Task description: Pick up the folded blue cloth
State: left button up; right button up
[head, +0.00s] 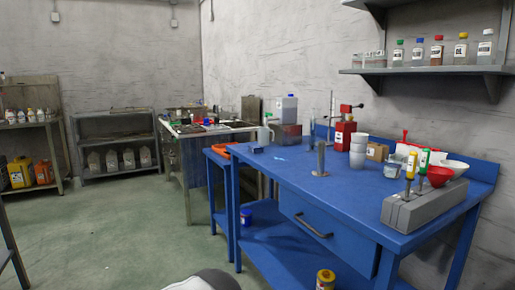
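No clearly recognisable folded blue cloth shows in the head view. A small flat dark blue item (256,149) lies near the left end of the blue workbench (275,179), and I cannot tell if it is the cloth. A small light blue piece (280,158) lies on the bench top to its right. Neither of my grippers is in view, so nothing shows near these items.
The green floor (110,225) at left is clear.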

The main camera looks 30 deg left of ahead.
aim_at(255, 149)
jog(key=i+j+z, duration=0.1)
jog(key=j, duration=0.3)
jog(key=i+j+z, duration=0.1)
jog(key=j, duration=0.3)
jog(key=i+j+z, duration=0.1)
jog(key=i+j, duration=0.15)
jog(key=j, duration=0.15)
jog(key=i+j, duration=0.15)
jog(key=j, duration=0.25)
jog(key=i+j+z, duration=0.15)
jog(key=j, duration=0.3)
jog(key=j+z, duration=0.1)
jog(key=j, duration=0.3)
jog(key=i+j+z, duration=0.1)
jog(key=j, duration=0.35)
jog(key=i, duration=0.05)
